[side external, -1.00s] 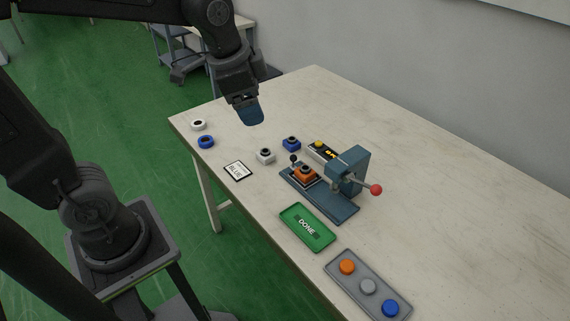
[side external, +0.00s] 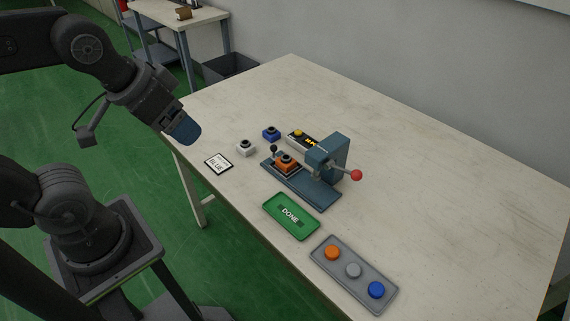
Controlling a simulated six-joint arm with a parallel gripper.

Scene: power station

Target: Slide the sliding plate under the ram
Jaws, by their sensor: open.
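The sliding plate (side external: 273,161) lies on the left part of the blue press base (side external: 318,191), with a black-knobbed handle (side external: 274,149) at its far left end. An orange block (side external: 287,164) with a dark top sits on it. The plate is left of the press head, and the ram (side external: 311,162) is mostly hidden under the head (side external: 329,151). A lever with a red ball (side external: 356,175) sticks out to the right. My gripper (side external: 188,133) is open above the table's left edge, well left of the plate and apart from it. The gap between its fingers is hard to see.
A BLUE card (side external: 218,163) lies left. A green DONE tray (side external: 291,216) and a grey button tray (side external: 353,273) lie in front. The table's right side is clear.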

